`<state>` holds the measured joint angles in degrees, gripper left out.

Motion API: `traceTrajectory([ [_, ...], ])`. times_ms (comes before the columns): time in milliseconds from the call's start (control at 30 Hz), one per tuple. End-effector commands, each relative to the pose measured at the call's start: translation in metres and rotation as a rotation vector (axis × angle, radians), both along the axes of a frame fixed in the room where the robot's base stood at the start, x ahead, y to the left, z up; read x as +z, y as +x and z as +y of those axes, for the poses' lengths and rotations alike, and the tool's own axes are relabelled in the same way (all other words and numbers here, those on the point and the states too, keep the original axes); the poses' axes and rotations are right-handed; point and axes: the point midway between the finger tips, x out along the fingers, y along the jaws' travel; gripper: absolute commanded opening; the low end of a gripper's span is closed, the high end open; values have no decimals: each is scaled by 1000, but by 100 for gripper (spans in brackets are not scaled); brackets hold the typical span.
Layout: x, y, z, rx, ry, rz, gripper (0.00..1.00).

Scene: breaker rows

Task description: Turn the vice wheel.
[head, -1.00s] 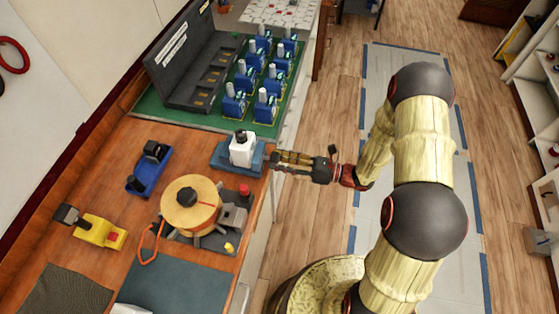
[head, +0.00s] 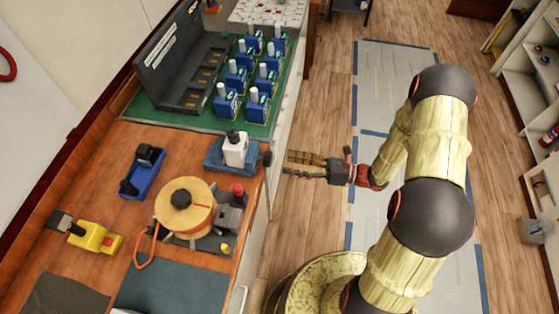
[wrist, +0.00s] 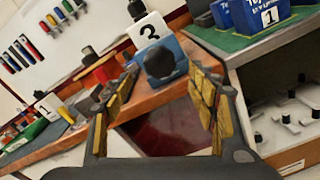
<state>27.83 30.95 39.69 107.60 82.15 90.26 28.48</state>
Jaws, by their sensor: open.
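The blue vice (head: 214,157) stands on the wooden bench near its right edge and holds a white block (head: 236,150). Its dark round wheel (head: 266,158) faces the aisle, to the right. In the wrist view the blue vice (wrist: 180,48) shows with the black wheel (wrist: 160,62) in front and the white block marked 3 (wrist: 148,32) above. My gripper (head: 287,164) is open and empty, off the bench edge and a short gap right of the wheel. In the wrist view the wheel appears between my fingers, beyond their tips.
A round tan drum (head: 185,203) on a dark base stands nearer on the bench. A blue tool (head: 143,172) and a yellow tool (head: 95,237) lie left. Several blue breakers (head: 257,105) stand on a green mat behind. The aisle floor (head: 315,90) is clear.

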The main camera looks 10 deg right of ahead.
Motion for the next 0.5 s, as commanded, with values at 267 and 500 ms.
traceTrajectory([
  [267,0,-13,-41,-2,0,-1,58],
  [500,0,-18,-50,0,0,0,58],
])
